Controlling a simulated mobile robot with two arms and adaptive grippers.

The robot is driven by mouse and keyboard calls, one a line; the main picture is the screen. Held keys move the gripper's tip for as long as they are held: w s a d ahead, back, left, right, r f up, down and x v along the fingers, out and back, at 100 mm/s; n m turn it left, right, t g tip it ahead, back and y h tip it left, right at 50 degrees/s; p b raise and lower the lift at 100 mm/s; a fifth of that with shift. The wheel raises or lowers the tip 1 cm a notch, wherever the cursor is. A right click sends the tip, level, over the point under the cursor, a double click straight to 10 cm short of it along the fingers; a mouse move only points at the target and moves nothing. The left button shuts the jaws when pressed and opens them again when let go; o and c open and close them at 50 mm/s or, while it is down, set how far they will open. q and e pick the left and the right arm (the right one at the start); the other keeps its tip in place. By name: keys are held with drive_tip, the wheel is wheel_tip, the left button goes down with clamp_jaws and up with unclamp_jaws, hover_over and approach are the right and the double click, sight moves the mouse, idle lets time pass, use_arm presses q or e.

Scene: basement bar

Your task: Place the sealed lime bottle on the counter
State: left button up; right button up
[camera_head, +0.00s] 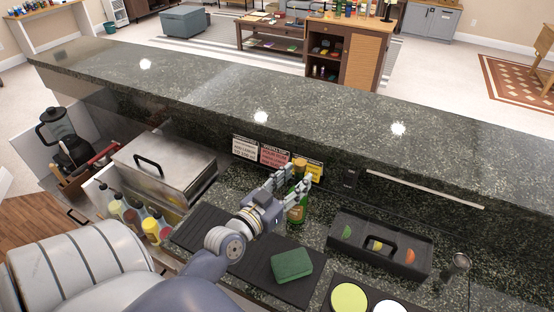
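A green bottle with an orange-yellow cap (297,214), likely the lime bottle, stands upright at the back of the lower work counter. My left gripper (298,178) reaches it from the left, with its two fingers spread on either side of the bottle's upper part. The fingers hide part of the bottle, and I cannot tell whether they press on it. The raised dark granite counter (330,112) runs across the view behind and above the bottle, its top bare. My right gripper is not in view.
A black caddy (345,250) is right of the bottle. A green sponge (291,264) lies on a dark mat in front. A steel lidded box (165,165) and several squeeze bottles (133,218) are at left. Small signs (274,155) line the counter wall behind the bottle.

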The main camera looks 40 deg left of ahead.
use_arm(q)
drive_tip(key=s+b, duration=0.2)
drive_tip(key=s, duration=0.6)
drive_tip(key=shift+s, duration=0.25)
drive_tip(key=shift+d, duration=0.1)
